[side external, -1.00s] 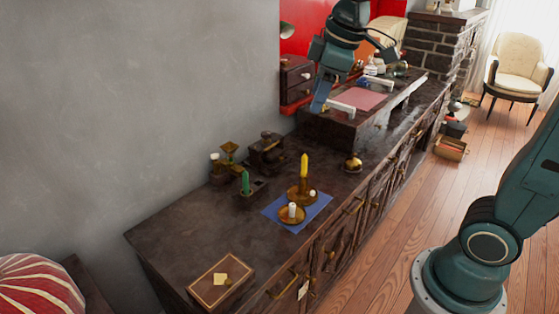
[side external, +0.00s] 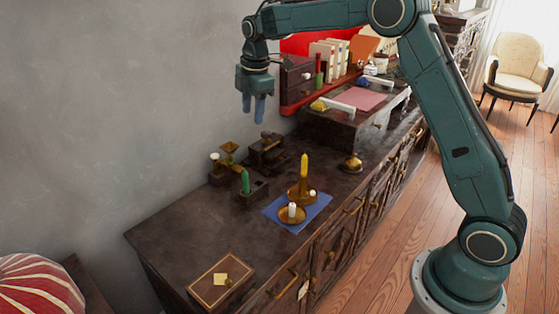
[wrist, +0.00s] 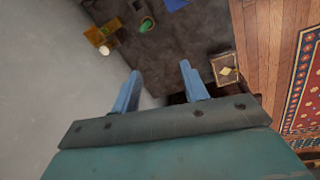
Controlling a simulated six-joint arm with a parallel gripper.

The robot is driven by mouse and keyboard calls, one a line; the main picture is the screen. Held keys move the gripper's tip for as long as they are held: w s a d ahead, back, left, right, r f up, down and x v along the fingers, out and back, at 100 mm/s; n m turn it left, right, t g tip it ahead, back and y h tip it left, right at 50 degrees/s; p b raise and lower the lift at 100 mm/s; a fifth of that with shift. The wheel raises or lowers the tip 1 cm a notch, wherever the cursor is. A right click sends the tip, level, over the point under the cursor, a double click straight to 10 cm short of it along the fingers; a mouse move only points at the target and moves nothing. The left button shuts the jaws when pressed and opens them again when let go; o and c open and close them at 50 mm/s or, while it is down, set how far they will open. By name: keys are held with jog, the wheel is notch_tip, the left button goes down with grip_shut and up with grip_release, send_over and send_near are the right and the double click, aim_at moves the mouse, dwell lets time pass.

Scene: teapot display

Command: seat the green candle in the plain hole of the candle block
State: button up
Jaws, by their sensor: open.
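The candle also shows in the wrist view (wrist: 147,26), near the top, ahead of my fingers. My gripper (side external: 253,108) is open and empty, pointing down, well above the sideboard and apart from the candle. Its two blue fingers are spread in the wrist view (wrist: 159,74). The block's holes are too small and dark to make out.
A yellow candle (side external: 304,167) in a brass holder and a white candle (side external: 292,209) on a brass dish stand by the blue cloth (side external: 318,207). Brass pieces (side external: 229,149) and a dark wooden object (side external: 267,152) stand behind the block. The front left sideboard is mostly clear.

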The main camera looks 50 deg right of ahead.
jog(key=w+d+f+n, duration=0.1)
jog(key=w+f+n, duration=0.2)
jog(key=w+f, duration=0.35)
jog(key=n+g, duration=0.2)
jog(key=n, duration=0.1)
send_over(245, 171)
notch_tip(245, 171, down, 10)
jog(key=shift+a+f, duration=0.1)
jog(key=shift+f, duration=4.25)
jog(key=shift+f, duration=0.1)
jog(key=shift+f, duration=2.5)
grip_shut()
